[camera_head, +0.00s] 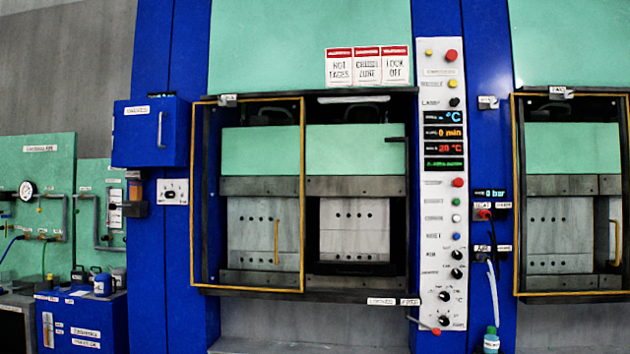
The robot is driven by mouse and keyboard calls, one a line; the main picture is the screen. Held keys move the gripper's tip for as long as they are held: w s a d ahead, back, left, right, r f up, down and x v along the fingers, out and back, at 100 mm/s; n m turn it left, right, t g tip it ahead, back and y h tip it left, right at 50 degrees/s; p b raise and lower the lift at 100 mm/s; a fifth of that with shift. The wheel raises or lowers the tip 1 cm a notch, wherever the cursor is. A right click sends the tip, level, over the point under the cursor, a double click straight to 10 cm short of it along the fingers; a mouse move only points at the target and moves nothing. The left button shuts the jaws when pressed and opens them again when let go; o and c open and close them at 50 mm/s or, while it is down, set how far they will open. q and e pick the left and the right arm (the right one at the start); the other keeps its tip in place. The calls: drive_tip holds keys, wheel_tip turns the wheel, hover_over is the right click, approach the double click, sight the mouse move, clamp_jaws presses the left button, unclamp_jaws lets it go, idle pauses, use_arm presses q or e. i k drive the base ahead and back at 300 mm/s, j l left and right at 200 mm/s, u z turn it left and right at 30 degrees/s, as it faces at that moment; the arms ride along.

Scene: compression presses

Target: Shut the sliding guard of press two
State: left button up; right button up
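The press in the middle (355,148) has a blue frame, pale green upper block and grey platens. Its sliding guard (303,200) is a yellow-framed clear panel with a yellow upright handle (276,242). The guard covers the left half of the opening; the right half is uncovered. A second press (560,150) stands at the right, cut by the picture edge. Its yellow-framed guard (515,200) has a handle (615,242) near the right edge; how far it covers the opening cannot be told. I cannot read which press is number two. Neither gripper shows.
A white control panel (445,215) with buttons, displays and knobs stands between the presses. A hose (492,290) and bottle (491,342) hang at its right. A blue box (150,132) juts out left of the middle press. Gauges, pipes and a blue cabinet (85,322) stand far left.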

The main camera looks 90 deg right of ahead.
sight(511, 96)
drive_tip(key=z, duration=3.95)
drive_tip(key=i+z, duration=0.2)
drive_tip(key=i+j, duration=0.2)
drive_tip(key=i, duration=0.3)
drive_tip(key=i+j+z, duration=0.1)
drive_tip(key=i, duration=0.4)
drive_tip(key=i+j, duration=0.3)
drive_tip(key=i, duration=0.15)
